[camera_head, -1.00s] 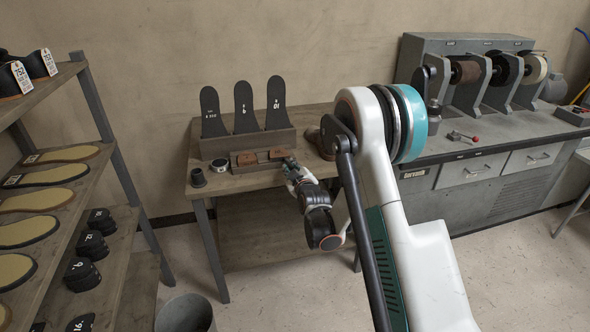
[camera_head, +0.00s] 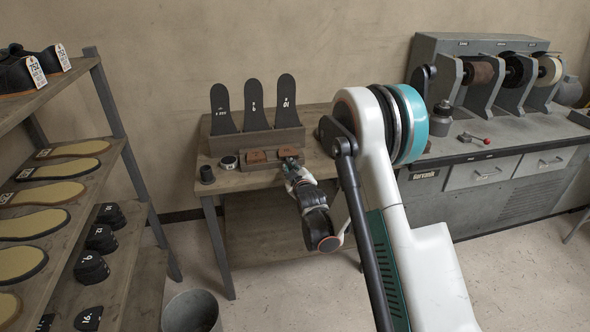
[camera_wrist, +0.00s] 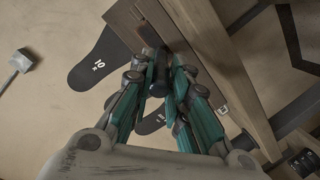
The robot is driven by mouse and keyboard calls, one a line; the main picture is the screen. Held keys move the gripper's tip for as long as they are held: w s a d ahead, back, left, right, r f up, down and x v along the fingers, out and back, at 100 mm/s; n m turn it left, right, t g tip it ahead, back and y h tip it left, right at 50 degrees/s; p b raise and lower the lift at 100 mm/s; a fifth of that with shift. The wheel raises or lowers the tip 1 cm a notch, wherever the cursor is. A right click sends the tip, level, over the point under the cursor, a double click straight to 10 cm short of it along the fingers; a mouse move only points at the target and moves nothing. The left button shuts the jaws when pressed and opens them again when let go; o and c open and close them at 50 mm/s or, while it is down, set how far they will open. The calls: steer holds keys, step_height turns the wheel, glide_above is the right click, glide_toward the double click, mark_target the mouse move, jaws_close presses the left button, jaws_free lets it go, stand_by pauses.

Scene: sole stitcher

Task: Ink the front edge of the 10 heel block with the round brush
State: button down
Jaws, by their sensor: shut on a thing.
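My gripper (camera_wrist: 160,84) is shut on a dark cylindrical thing (camera_wrist: 159,72), which may be the round brush; its far end is hard to make out. In the head view my gripper (camera_head: 290,164) is low over the workbench, at the right brown block (camera_head: 287,152) on a low wooden stand. I cannot tell whether it touches the stand. A small round tin (camera_head: 228,162) and a dark cup (camera_head: 207,174) stand on the bench's left.
A wooden rack (camera_head: 230,146) behind my gripper holds upright black sole templates, one marked 10 (camera_head: 285,100). Shelves of tan soles (camera_head: 45,195) stand left. A grey machine bench (camera_head: 470,185) stands right. A grey bin (camera_head: 191,312) is on the floor.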

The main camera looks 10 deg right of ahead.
steer(key=shift+a, duration=0.5)
steer(key=shift+a, duration=0.2)
steer(key=shift+a, duration=0.2)
steer(key=s+r, duration=0.4)
steer(key=s, duration=0.3)
steer(key=shift+p, duration=0.3)
